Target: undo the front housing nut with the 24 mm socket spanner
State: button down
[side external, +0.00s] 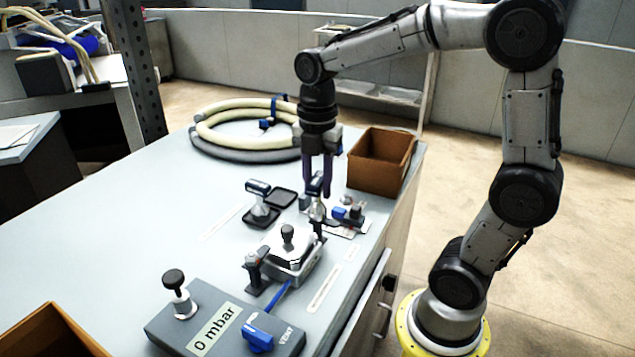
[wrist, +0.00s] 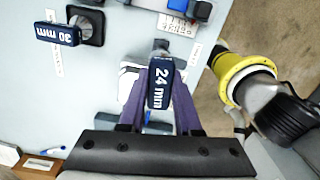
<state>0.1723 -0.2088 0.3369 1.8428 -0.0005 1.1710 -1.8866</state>
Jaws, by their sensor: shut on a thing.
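My gripper (side external: 318,192) points down over the bench with its purple fingers shut on the 24 mm socket spanner (side external: 316,209). In the wrist view the spanner's dark handle (wrist: 161,82), marked "24 mm", sits between the fingers (wrist: 160,100). Its metal socket points down beside the far end of the grey housing (side external: 291,258), close to a dark post (side external: 319,228). The front housing nut is not clearly visible. I cannot tell whether the socket touches or covers it. In the wrist view the spanner and fingers hide most of the housing.
The 30 mm spanner (side external: 258,188) stands in its dark holder, left of my gripper. A blue-handled item (side external: 347,212) lies right of the gripper. A brown bin (side external: 380,158) stands behind. A "0 mbar" vent box (side external: 222,325) is at the front; coiled hoses (side external: 245,128) lie at the back.

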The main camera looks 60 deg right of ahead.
jog(key=shift+m, duration=0.4)
jog(key=shift+m, duration=0.4)
jog(key=shift+r, duration=0.2)
jog(key=shift+r, duration=1.25)
